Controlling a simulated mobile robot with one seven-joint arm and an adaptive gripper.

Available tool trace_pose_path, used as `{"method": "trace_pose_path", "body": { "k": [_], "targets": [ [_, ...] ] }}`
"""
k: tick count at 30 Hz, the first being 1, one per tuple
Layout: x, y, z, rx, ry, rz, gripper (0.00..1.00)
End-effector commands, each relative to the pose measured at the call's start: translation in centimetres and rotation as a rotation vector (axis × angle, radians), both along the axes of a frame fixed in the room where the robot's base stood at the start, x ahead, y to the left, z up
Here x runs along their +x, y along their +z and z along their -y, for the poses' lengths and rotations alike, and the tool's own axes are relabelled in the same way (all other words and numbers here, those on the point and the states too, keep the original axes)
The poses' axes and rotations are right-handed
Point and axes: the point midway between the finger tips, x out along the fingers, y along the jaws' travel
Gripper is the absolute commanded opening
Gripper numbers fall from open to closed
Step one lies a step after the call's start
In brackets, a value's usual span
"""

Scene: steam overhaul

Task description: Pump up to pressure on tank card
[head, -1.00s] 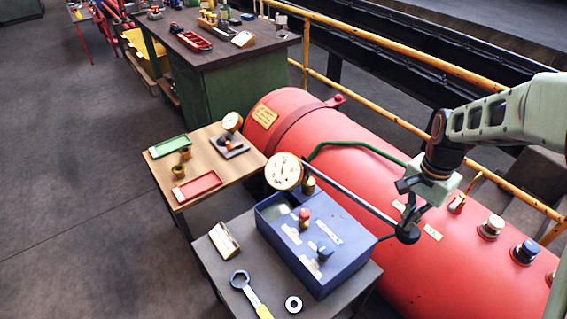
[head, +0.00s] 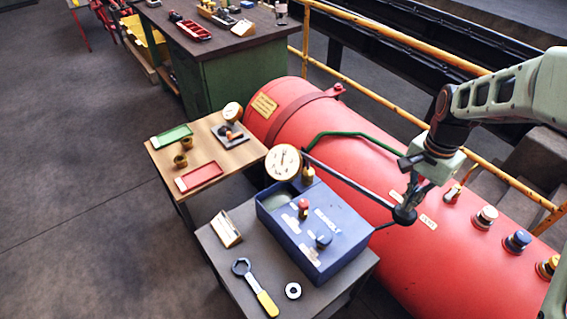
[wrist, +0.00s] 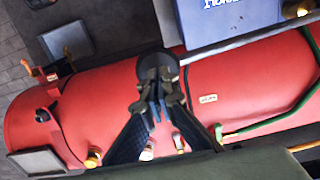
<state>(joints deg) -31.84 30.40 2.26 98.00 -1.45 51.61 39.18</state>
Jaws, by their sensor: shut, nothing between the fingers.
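A long dark lever (head: 350,183) runs from behind the gauge to a black ball end (head: 404,215). My gripper (head: 412,198) is shut and empty, its fingertips right at the ball. In the wrist view the shut fingers (wrist: 158,105) lie close beside the ball (wrist: 158,66); I cannot tell whether they touch. A yellow card (head: 264,105) is on the red tank (head: 350,150).
A wooden table (head: 225,160) holds a green tray, a red tray (head: 199,176) and brass fittings. A wrench (head: 254,286), a ring (head: 293,291) and a small card stand (head: 225,229) are on the grey table. Several valve knobs line the tank at right. A yellow railing (head: 400,45) runs behind.

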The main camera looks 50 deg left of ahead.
Motion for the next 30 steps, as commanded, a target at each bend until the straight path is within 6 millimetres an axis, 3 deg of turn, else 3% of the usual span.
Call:
{"method": "trace_pose_path", "body": {
  "k": [6,14,30],
  "targets": [
    [0.0,-1.7,0.0,-0.001,0.000,-0.001,0.00],
    [0.0,-2.2,0.0,-0.001,0.000,-0.001,0.00],
    [-0.1,-5.2,-0.1,0.001,0.001,-0.002,0.00]
  ]
}}
